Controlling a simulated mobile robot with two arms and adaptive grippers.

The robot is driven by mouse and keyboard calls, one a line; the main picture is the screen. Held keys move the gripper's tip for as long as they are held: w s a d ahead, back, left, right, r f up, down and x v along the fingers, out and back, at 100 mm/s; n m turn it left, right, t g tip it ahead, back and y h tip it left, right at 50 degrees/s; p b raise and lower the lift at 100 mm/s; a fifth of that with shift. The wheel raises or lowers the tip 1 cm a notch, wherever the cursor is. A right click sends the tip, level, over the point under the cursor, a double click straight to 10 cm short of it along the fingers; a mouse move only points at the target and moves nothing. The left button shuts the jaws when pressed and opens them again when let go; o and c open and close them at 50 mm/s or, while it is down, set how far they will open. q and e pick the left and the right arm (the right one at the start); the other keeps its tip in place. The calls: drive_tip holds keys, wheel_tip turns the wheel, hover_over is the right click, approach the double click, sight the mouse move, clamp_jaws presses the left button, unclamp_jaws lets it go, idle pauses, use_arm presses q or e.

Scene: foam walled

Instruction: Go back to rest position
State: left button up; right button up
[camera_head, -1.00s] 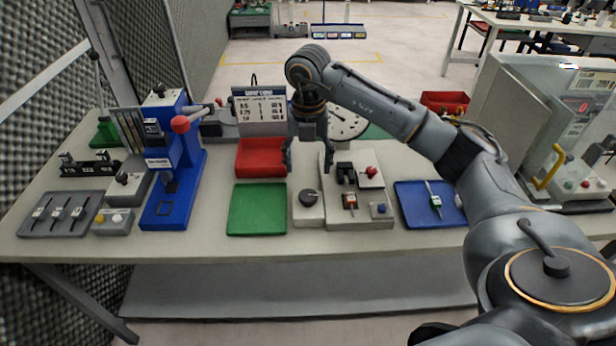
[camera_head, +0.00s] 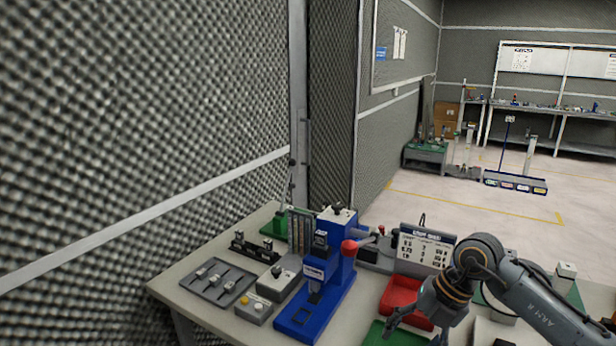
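My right arm reaches in from the right edge, low in the view. My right gripper (camera_head: 415,328) points down and to the left over the table (camera_head: 238,330), near the red tray (camera_head: 399,291) and the green tray (camera_head: 385,336). Its fingers are spread and I see nothing between them. My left gripper is out of view.
A blue press (camera_head: 341,272) with a red-knobbed lever stands left of the gripper. A grey tray with several tools (camera_head: 219,281) and a button box (camera_head: 253,309) lie further left. A foam wall (camera_head: 150,120) borders the table's left side. Open floor lies behind.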

drive_tip(key=s+a+r+n+y, duration=0.25)
drive_tip(key=a+y, duration=0.35)
drive_tip(key=a, duration=0.8)
drive_tip(key=s+a+r+m+t+y, duration=0.1)
drive_tip(key=a+r+m+t+y, duration=0.4)
drive_tip(key=r+y, duration=0.4)
drive_tip(key=w+d+m+t+h, duration=0.4)
drive_tip(key=d+m+t+h, duration=0.9)
drive_tip(key=m, duration=0.6)
drive_tip(key=s+d+f+m+g+h, duration=0.2)
drive_tip(key=s+d+f+m+h, duration=0.15)
drive_tip(key=f, duration=0.45)
drive_tip(key=s+d+f+m+g+h, duration=0.2)
drive_tip(key=f+m+g+h, duration=0.15)
drive_tip(key=f, duration=0.35)
drive_tip(key=s+f+g, duration=0.5)
drive_tip(key=s+f, duration=0.2)
drive_tip(key=s, duration=0.4)
drive_tip(key=s+f+g, duration=0.5)
drive_tip(key=s+f, duration=0.2)
drive_tip(key=s, duration=0.4)
wheel_tip(320, 180, down, 25)
drive_tip(key=g, duration=0.1)
drive_tip(key=s+d+f+g, duration=0.1)
drive_tip(key=s+d+f, duration=0.1)
drive_tip(key=s+f, duration=1.5)
drive_tip(key=shift+s+d+y, duration=0.25)
drive_tip(key=shift+d+y, duration=0.05)
drive_tip(key=shift+d, duration=0.1)
